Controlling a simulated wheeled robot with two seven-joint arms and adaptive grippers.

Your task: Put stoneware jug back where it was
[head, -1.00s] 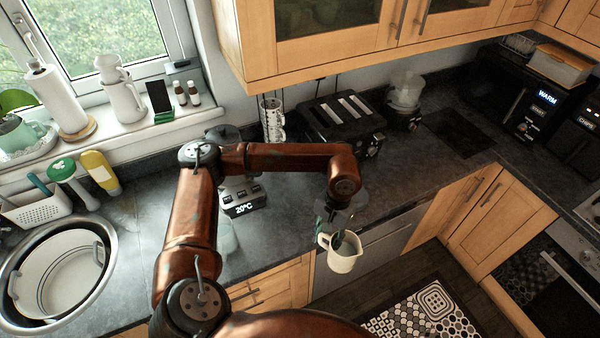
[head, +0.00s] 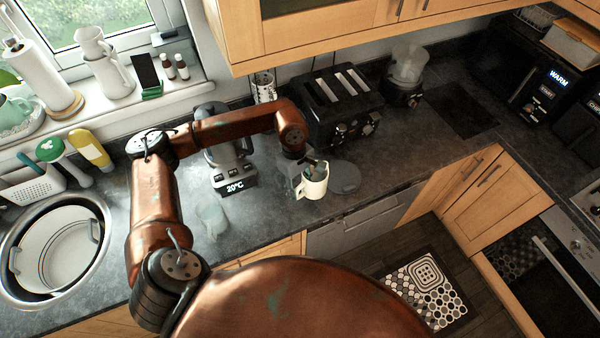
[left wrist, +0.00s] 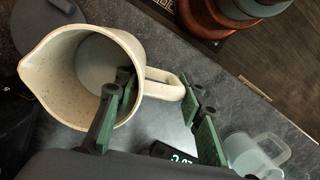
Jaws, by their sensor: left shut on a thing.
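The stoneware jug (head: 313,187) is cream, speckled and roughly upright over the worktop's front part, in front of the toaster. My left gripper (head: 311,167) is shut on its handle side. In the left wrist view the jug (left wrist: 62,75) shows its open mouth and spout. One green-padded finger of my left gripper (left wrist: 162,118) reaches inside the mouth and the other is outside, beyond the handle. I cannot tell whether the jug's base touches the worktop. My right gripper is not in view.
A dark round disc (head: 344,177) lies just right of the jug. A black toaster (head: 340,105) stands behind it. A kettle with a temperature display (head: 236,187) and a clear glass mug (head: 212,217) are to the left. The worktop (head: 420,150) at right is mostly clear.

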